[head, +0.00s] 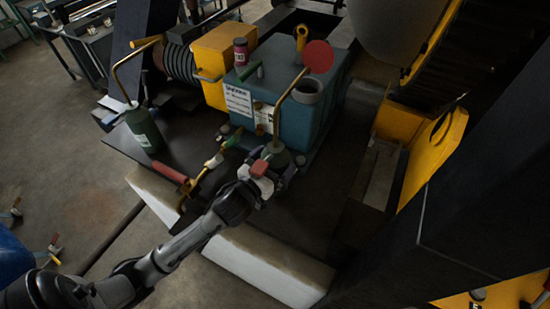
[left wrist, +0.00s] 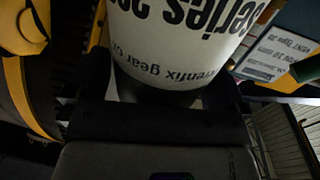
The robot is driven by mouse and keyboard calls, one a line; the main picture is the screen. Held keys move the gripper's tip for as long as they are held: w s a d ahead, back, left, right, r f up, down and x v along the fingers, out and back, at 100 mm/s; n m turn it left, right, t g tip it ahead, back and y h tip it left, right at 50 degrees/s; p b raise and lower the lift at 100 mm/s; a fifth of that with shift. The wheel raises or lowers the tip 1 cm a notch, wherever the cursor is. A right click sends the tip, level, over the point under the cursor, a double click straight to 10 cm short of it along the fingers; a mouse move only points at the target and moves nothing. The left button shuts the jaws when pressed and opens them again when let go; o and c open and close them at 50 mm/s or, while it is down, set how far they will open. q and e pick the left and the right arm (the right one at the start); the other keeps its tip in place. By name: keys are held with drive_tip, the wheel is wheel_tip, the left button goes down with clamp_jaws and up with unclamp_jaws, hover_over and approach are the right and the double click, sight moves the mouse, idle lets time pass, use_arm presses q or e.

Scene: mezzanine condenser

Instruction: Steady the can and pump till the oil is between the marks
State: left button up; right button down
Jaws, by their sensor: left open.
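A dark green oil can (head: 277,155) stands in front of the teal housing (head: 310,122). Its brass spout (head: 287,100) rises toward the round filler neck (head: 308,90). My left gripper (head: 266,180) is at the near side of this can, with its fingers spread. In the left wrist view the can's white label (left wrist: 180,30) reads upside down and fills the space between the open fingers; whether they touch it is unclear. A red piece (head: 260,168) shows beside the can top. I cannot make out the oil level or its marks. My right gripper is not in view.
A second green can (head: 143,128) with a bent brass spout stands at the left. A red-handled lever (head: 170,172) lies near my forearm. A pale beam (head: 270,265) edges the platform in front. Yellow machinery (head: 430,150) stands at the right. The floor at left is mostly clear.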

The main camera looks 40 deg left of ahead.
use_arm(q)
drive_tip(key=shift+w, duration=0.35)
drive_tip(key=shift+c, duration=0.5)
drive_tip(key=c, duration=1.3)
